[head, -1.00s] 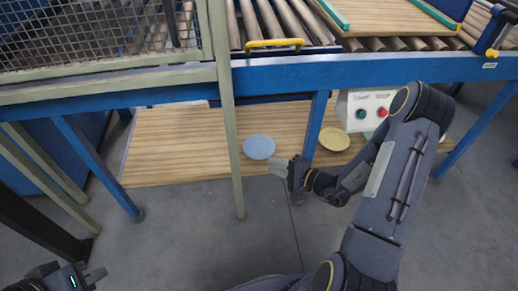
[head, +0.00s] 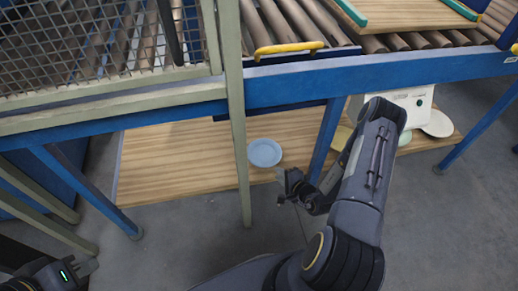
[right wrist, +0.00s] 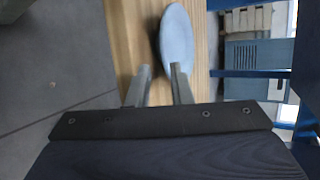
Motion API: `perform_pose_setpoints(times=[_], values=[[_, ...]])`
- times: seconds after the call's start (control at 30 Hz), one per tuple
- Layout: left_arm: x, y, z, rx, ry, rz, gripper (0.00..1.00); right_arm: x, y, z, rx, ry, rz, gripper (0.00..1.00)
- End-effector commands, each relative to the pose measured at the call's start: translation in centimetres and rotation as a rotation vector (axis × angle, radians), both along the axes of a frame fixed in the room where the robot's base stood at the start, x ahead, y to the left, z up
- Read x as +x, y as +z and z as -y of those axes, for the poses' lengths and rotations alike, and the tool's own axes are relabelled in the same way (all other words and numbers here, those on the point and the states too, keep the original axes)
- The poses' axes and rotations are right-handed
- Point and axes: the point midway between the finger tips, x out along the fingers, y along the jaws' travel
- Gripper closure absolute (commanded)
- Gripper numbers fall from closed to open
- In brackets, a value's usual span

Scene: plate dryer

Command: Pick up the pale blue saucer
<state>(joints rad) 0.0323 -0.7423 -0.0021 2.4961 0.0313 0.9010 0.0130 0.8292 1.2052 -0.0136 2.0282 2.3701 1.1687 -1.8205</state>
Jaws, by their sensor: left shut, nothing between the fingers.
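The pale blue saucer (head: 264,153) lies on the low wooden shelf (head: 190,160), near its front edge. In the right wrist view the saucer (right wrist: 177,38) is just beyond my right gripper's fingertips, more in line with the right-hand finger, which covers a bit of its near edge. My right gripper (head: 281,186) is beside the shelf's front edge, just below and right of the saucer. Its two fingers stand apart in the wrist view (right wrist: 160,72), with nothing held between them. My left gripper (head: 90,267) is shut and empty at the lower left, far from the saucer.
A pale green post (head: 238,150) stands just left of the saucer, and a blue leg (head: 327,140) to its right. A blue beam (head: 390,73) and roller conveyor pass above. A yellowish saucer (head: 341,137), partly behind my arm, and a whitish one (head: 438,124) lie further right.

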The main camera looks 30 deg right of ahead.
Motion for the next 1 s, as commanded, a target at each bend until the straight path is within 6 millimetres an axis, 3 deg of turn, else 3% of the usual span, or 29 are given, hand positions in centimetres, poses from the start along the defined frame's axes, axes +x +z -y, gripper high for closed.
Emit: perform_pose_setpoints(times=[0.5,0.8,0.97,1.0], values=[[0.0,-3.0,0.0,0.0,0.0,0.0,1.0,6.1,-2.8,-1.1,0.001,0.001,0.002,0.81],[0.0,-3.0,0.0,0.0,0.0,0.0,1.0,6.5,-2.8,-1.2,0.001,0.002,0.0,0.81],[0.0,-3.0,0.0,0.0,0.0,0.0,1.0,6.5,-2.8,-1.2,0.001,0.002,0.0,1.0],[0.0,-3.0,0.0,0.0,0.0,0.0,1.0,6.5,-2.8,-1.2,0.001,0.002,0.0,1.0]])
